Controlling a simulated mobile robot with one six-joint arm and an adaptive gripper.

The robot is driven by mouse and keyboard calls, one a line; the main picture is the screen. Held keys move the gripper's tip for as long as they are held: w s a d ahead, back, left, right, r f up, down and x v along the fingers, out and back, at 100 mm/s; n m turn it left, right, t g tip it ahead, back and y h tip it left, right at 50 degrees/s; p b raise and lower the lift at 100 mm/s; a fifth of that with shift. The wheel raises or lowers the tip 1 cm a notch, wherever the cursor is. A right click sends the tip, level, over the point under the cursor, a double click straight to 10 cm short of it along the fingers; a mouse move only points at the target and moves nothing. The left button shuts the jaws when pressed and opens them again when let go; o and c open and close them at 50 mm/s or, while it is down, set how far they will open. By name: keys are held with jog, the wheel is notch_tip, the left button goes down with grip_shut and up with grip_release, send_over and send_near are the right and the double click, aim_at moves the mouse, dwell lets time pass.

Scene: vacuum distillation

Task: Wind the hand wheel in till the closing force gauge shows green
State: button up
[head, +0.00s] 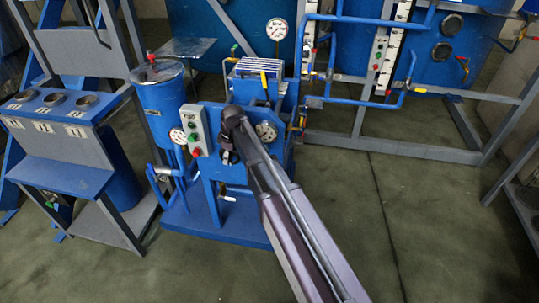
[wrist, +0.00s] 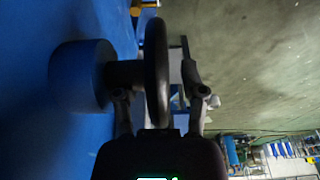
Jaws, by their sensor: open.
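The black hand wheel (wrist: 157,60) shows edge-on in the wrist view, on a shaft that comes out of a round blue hub (wrist: 80,76). My gripper (wrist: 158,95) is open, with one finger on each side of the wheel rim. I cannot tell whether either finger touches it. In the head view my gripper (head: 228,156) is at the front of the blue machine (head: 208,190), and my arm hides most of the wheel. White dial gauges sit on the machine: one at left (head: 177,135), another right of my wrist (head: 266,131). Their readings are too small to tell.
A grey control box (head: 194,130) with buttons is just left of my gripper. A taller gauge (head: 277,29) stands behind. A blue-grey stand with round openings (head: 60,140) is at left. Blue pipes and a frame (head: 400,148) stand at right. The floor (head: 410,215) at right is clear.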

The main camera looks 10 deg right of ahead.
jog(key=shift+h, duration=0.3)
jog(key=shift+w+a+g+h, duration=0.1)
jog(key=shift+g+h, duration=0.4)
jog(key=shift+h, duration=0.2)
notch_tip(320, 180, up, 2)
jog(key=p, duration=0.2)
jog(key=shift+r+p, duration=0.15)
jog(key=shift+p, duration=0.15)
notch_tip(320, 180, up, 12)
jog(key=p, duration=1.2)
jog(key=s+d+r+m+p, duration=0.1)
jog(key=s+d+m, duration=1.1)
jog(key=s, duration=0.8)
jog(key=shift+s+d+r+m, duration=0.15)
jog(key=shift+s+d+m, duration=0.2)
jog(key=shift+d, duration=1.55)
jog(key=shift+w, duration=0.2)
jog(key=w+a+f+n, duration=0.1)
jog(key=w+a+n, duration=1.1)
jog(key=w, duration=0.8)
jog(key=a, duration=0.3)
jog(key=shift+a+n+b, duration=0.25)
jog(key=shift+n+b, duration=0.1)
jog(key=shift+b, duration=0.05)
